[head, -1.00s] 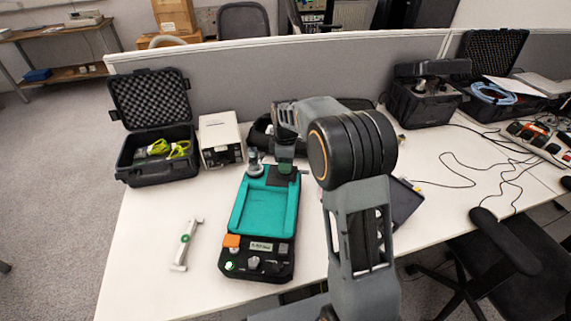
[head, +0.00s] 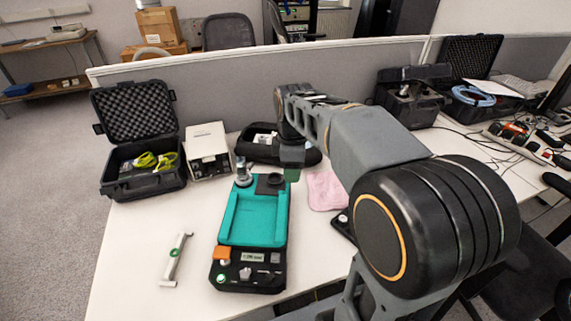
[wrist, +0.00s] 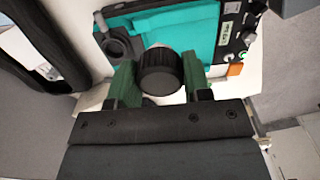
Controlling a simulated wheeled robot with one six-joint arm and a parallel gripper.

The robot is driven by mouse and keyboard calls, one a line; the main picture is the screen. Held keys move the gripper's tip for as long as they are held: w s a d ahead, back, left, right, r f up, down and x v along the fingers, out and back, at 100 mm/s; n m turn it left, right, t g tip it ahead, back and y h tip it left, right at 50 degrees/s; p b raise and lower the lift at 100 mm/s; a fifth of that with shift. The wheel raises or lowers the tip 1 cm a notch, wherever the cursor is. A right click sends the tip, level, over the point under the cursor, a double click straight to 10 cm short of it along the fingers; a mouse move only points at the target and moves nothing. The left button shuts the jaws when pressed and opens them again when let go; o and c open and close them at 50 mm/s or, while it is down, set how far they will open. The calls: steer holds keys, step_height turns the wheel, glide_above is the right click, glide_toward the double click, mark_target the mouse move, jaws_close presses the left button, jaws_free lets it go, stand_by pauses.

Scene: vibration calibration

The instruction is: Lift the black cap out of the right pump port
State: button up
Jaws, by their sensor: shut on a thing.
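The black cap (wrist: 160,72) is between the two green fingers of my gripper (wrist: 160,80) in the wrist view, and the gripper is shut on it. The cap is clear of the pump and beside its edge. In the head view my gripper (head: 292,172) is just right of the pump's far end; the cap is not clear there. The pump (head: 221,240) is black with a teal tray on top. Its right port (head: 275,180) shows as an open dark ring, also in the wrist view (wrist: 115,46). A grey metal fitting (head: 243,174) stands at the left port.
A white box (head: 208,150) and an open black case (head: 140,180) stand left behind the pump. A black pouch (head: 262,150) lies behind it, a pink cloth (head: 325,190) to its right. A white tool with a green spot (head: 176,260) lies left. Table between is clear.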

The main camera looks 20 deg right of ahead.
steer(key=shift+s+r, duration=0.35)
steer(key=shift+s, duration=0.3)
steer(key=shift+s+r+p, duration=0.2)
steer(key=shift+r+p, duration=0.15)
steer(key=shift+r, duration=0.05)
steer(key=shift+d+r+p, duration=0.1)
steer(key=shift+r+p, duration=1.45)
steer(key=shift+r, duration=0.15)
steer(key=shift+f, duration=0.1)
